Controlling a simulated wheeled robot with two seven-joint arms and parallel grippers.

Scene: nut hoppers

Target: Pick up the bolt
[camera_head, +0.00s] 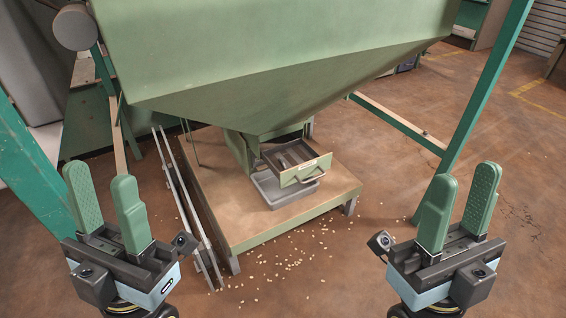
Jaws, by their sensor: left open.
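I see no bolt that I can make out in the head view; a small dark spot (425,133) on the green floor beam at the right is too small to identify. My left gripper (105,205) is at the lower left, its two green fingers apart, with nothing between them. My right gripper (460,207) is at the lower right, its green fingers apart and empty. Both grippers are in front of the hopper and touch nothing that I can see.
A large green hopper (270,70) hangs over a wooden platform (230,215). A drawer with a handle (303,178) sits above a grey tray (272,197). Small pale nuts (290,262) lie scattered on the floor. Green posts stand left and right (490,80). Metal rails (187,205) run along the platform's left.

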